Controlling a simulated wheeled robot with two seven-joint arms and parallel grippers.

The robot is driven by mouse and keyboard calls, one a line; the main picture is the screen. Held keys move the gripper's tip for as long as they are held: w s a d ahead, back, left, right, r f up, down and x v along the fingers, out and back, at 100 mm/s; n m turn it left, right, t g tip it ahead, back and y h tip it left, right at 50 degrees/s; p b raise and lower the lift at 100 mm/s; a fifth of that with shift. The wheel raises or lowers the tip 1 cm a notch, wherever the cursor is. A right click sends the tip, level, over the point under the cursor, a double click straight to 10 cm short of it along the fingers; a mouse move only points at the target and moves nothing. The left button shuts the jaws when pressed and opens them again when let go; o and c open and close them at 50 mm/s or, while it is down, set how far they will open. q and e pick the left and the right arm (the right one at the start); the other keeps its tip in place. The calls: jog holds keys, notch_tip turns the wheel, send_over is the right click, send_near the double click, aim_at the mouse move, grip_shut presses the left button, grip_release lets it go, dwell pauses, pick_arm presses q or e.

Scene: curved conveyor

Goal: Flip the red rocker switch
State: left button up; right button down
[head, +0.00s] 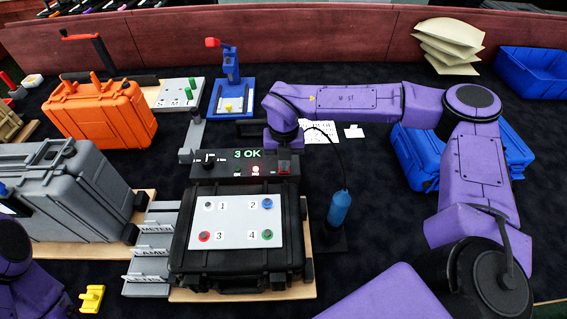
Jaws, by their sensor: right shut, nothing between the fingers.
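The red rocker switch (284,167) sits at the right end of the black control panel (225,168). My left gripper is out of view; only part of my left arm shows at the bottom left.
A black case (180,250) with a numbered white plate stands in front of the panel. A blue cylinder (340,208) on a cable hangs to the right. Grey (60,200) and orange (100,115) cases stand left, a blue case (405,155) right, and a blue fixture (231,100) behind.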

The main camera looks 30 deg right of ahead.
jog(key=shift+r+p, duration=2.5)
jog(key=shift+r, duration=0.8)
